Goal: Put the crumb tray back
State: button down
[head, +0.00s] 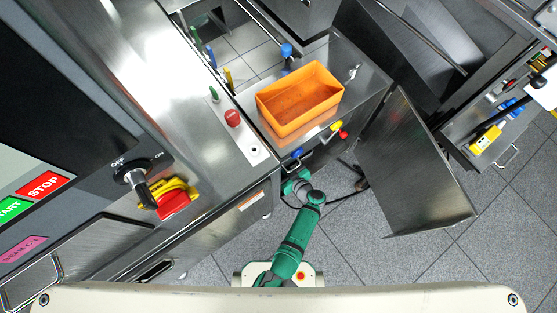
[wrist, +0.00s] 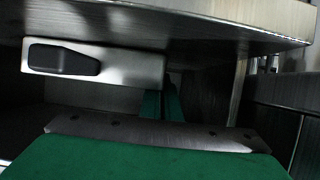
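A flat metal front with a black handle (wrist: 62,60) shows in the wrist view, under a steel overhang; it looks like the crumb tray, but I cannot be sure. My gripper (wrist: 161,104) is just below and right of that metal front in the wrist view. Its two green fingers lie close together with only a narrow dark line between them, and the black handle is not between them. Their tips are partly hidden. In the head view my green arm reaches to the front of the steel machine, and no crumb tray can be made out there.
An orange bin (head: 300,102) stands on the steel bench (head: 362,80) above my arm. A steel door panel (head: 415,170) stands open to the right. Blue, yellow and red knobs (head: 337,127) stick out at the bench's front. Tiled floor (head: 350,235) is clear around my arm.

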jog(key=c, duration=2)
grip_release()
jog(key=shift+s+d+r, duration=0.1)
jog(key=shift+r, duration=0.05)
jog(key=v, duration=1.1)
jog(key=shift+s+d, duration=0.2)
jog(key=shift+s, duration=0.1)
